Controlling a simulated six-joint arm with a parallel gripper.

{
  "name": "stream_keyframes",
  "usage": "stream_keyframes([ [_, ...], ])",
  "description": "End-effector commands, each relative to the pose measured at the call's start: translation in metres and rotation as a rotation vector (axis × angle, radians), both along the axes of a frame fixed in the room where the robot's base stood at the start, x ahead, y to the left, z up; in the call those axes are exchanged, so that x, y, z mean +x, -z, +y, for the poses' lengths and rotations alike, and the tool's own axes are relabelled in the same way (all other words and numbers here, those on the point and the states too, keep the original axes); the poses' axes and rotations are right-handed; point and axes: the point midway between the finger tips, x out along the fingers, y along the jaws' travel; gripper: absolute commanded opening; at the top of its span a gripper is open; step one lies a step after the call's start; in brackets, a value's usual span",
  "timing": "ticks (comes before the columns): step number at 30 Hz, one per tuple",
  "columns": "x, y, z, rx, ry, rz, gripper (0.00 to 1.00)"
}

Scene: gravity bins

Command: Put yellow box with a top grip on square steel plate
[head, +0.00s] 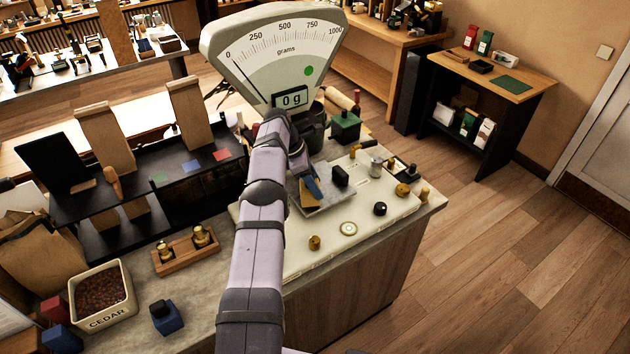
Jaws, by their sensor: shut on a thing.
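The yellow box (310,201) shows as a small yellow patch at the left part of the square steel plate (335,200). My gripper (313,187) is shut on the yellow box, and a blue part at the gripper hides much of it, including its top grip. The box overlaps the plate in the picture; I cannot tell whether it touches the plate or hangs just above it. A small black object (340,176) shows at the plate's far right part.
A large dial scale (275,55) reading 0 g stands behind. Brass and black weights (380,208) dot the pale board at right.

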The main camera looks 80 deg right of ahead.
Motion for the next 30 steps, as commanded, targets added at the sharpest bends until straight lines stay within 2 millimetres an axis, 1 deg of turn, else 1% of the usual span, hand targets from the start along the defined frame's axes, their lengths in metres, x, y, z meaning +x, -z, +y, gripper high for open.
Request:
stream_keyframes([
  [14,0.0,0.0006,-0.0002,-0.001,0.0,0.0,0.07],
  [30,0.0,0.0077,-0.0003,-0.001,0.0,0.0,0.07],
])
